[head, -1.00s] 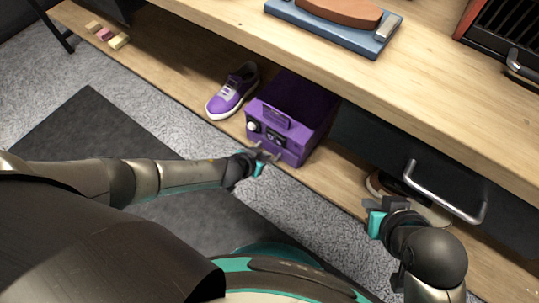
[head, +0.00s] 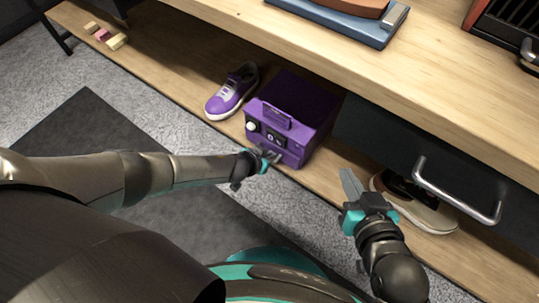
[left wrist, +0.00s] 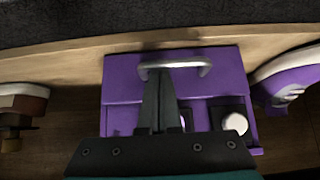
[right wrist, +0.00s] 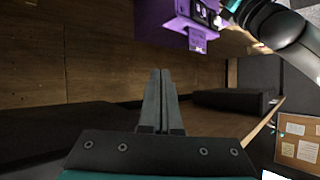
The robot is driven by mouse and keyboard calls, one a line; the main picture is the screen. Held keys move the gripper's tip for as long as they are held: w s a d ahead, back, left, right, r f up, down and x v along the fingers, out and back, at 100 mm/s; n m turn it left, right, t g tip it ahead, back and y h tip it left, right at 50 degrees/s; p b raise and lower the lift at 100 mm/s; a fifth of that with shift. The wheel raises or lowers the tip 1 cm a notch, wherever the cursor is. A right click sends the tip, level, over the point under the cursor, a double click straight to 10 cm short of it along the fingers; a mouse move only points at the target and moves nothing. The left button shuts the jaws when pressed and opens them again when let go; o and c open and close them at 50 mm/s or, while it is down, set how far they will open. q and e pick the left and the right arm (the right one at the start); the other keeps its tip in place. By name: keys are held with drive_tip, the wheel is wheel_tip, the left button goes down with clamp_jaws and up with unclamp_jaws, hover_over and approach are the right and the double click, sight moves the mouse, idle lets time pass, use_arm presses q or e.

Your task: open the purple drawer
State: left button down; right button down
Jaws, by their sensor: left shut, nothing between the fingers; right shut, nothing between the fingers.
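A purple box (head: 298,106) stands on the low shelf with its drawer side facing me. The drawer front (left wrist: 120,85) carries a silver bar handle (left wrist: 190,66) in the left wrist view. My left gripper (head: 272,157) is shut and empty at the handle. Its fingertips (left wrist: 166,76) overlap the handle in the left wrist view; I cannot tell whether they touch it. My right gripper (head: 347,176) is shut and empty, right of the box at the shelf's front edge. The box also shows at the top of the right wrist view (right wrist: 178,26).
A purple sneaker (head: 232,92) stands left of the box and a pale shoe (head: 425,210) to the right. A dark drawer with a silver handle (head: 450,195) hangs above the pale shoe. The wooden tabletop (head: 430,85) overhangs the shelf. Small blocks (head: 103,35) lie far left.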

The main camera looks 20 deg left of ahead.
drive_tip(key=shift+a, duration=0.1)
idle(0.4)
